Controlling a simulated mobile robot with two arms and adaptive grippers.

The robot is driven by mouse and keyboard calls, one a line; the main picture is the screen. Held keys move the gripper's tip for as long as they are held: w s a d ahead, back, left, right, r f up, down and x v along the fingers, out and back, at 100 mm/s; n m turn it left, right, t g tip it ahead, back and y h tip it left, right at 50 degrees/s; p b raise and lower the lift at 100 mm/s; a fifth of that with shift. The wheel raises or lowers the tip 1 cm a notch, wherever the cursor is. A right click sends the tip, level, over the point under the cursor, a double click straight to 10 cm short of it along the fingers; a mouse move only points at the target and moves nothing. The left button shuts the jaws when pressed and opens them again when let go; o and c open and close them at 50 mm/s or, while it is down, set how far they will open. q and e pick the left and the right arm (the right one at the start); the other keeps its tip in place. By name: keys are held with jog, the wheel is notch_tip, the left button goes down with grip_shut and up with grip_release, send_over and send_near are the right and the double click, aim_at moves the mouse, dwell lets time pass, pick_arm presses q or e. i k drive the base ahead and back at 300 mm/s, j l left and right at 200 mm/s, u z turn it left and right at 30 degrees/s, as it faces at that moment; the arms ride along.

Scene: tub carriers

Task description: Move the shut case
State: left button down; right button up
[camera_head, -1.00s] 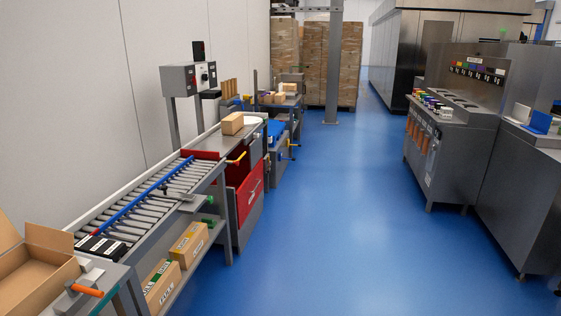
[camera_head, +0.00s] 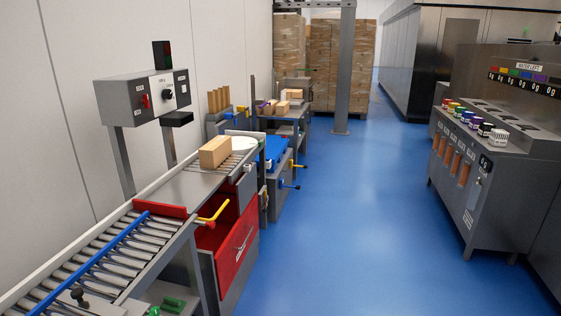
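A closed tan cardboard case (camera_head: 215,151) sits on the grey metal top at the far end of the roller conveyor (camera_head: 110,250). Its flaps look shut. A white round plate-like thing (camera_head: 243,142) lies just behind it. Neither of my grippers shows in the head view. Nothing is seen touching the case.
A control box (camera_head: 146,97) stands on posts along the left wall. A red drawer (camera_head: 237,243) with a yellow handle is below the conveyor end. Smaller boxes (camera_head: 283,107) lie on a bench beyond. A grey station (camera_head: 496,165) stands at right. The blue floor (camera_head: 350,220) between is clear.

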aim_at(212, 155)
jog(key=i, duration=2.05)
